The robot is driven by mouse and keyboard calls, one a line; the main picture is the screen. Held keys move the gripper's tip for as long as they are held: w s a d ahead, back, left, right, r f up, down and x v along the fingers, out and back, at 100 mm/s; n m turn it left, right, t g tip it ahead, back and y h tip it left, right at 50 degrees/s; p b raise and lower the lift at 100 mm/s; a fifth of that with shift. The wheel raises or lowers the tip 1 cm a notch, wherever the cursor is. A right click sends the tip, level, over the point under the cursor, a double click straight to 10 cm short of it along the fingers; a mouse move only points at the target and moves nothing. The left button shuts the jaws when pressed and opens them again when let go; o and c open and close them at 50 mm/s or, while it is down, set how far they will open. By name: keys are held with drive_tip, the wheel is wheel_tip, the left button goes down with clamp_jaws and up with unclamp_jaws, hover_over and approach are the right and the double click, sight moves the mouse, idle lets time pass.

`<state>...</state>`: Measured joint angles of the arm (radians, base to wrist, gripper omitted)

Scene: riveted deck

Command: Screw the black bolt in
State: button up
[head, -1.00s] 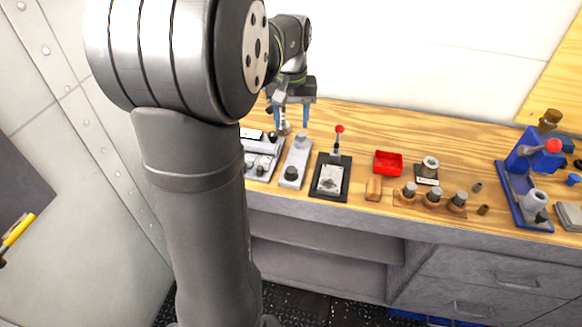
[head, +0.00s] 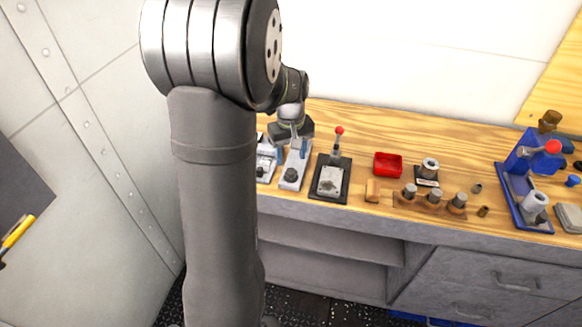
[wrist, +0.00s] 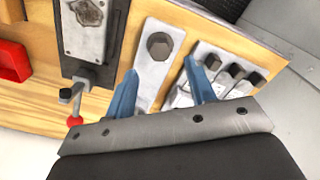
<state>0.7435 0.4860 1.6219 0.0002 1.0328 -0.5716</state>
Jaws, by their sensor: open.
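The black bolt (head: 291,174) shows as a dark head at the near end of a narrow light grey plate (head: 288,185) on the bench. In the wrist view its dark hexagonal head (wrist: 160,46) sits on the plate, beyond the fingertips. Whether its thread is seated is hidden. My gripper (head: 290,149) is above the plate's far part, behind the bolt. In the wrist view my gripper (wrist: 163,76) is open with two blue fingers, one to each side of the plate, and nothing is between them.
Beside the plate is a grey block with several dark hex heads (wrist: 235,70). On the other side stands a dark fixture (head: 330,190) with a red-knobbed lever (head: 339,131). A red tray (head: 388,164), a wooden peg holder (head: 433,202) and a blue press (head: 519,190) lie farther right.

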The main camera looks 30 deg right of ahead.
sight(291, 171)
drive_tip(key=shift+f, duration=2.75)
drive_tip(key=c, duration=1)
drive_tip(key=shift+m, duration=0.4)
